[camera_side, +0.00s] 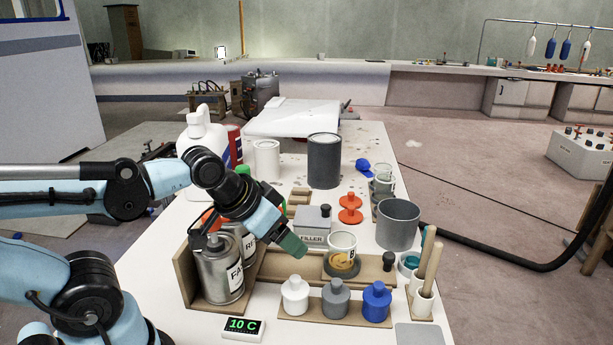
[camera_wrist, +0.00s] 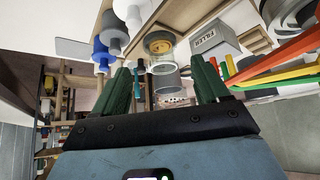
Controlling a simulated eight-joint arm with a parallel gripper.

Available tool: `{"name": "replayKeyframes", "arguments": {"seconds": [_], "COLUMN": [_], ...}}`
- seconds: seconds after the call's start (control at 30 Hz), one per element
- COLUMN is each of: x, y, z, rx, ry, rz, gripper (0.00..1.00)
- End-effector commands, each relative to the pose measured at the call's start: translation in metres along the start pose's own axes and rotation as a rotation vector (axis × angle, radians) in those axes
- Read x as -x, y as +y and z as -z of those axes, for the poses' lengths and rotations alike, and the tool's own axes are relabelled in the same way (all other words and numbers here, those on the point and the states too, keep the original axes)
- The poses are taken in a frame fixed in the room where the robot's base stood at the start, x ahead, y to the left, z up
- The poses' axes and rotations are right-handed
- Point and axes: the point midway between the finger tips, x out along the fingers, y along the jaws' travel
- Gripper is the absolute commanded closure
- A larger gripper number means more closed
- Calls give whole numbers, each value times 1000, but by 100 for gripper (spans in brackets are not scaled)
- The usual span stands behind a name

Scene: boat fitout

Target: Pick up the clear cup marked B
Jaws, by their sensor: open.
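The clear cup marked B (camera_side: 343,243) stands upright on a dark round base on the wooden rack in the side view. It has a yellowish layer in its lower part. In the wrist view the cup (camera_wrist: 160,52) appears beyond the gap between my fingers, with yellow showing inside. My gripper (camera_side: 292,246) has green fingers, is open and is left of the cup, apart from it. In the wrist view the two fingers of my gripper (camera_wrist: 164,84) stand wide apart with nothing held between them.
White (camera_side: 295,295), grey (camera_side: 336,298) and blue (camera_side: 376,301) bottles stand in front of the cup. A filler box (camera_side: 312,228) is behind it, and labelled cans (camera_side: 221,270) are left. A grey pot (camera_side: 398,225) and stacked clear cups (camera_side: 383,178) stand back right.

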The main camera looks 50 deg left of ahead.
Motion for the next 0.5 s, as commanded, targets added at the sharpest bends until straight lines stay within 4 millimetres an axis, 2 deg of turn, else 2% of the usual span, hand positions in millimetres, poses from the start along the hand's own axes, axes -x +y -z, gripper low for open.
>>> {"name": "replayKeyframes", "arguments": {"seconds": [0.03,0.1,0.5], "x": [0,0,6], "y": [0,0,0], "z": [0,0,4], "rx": [0,0,0], "ry": [0,0,0], "rz": [0,0,0], "gripper": [18,10,10]}}
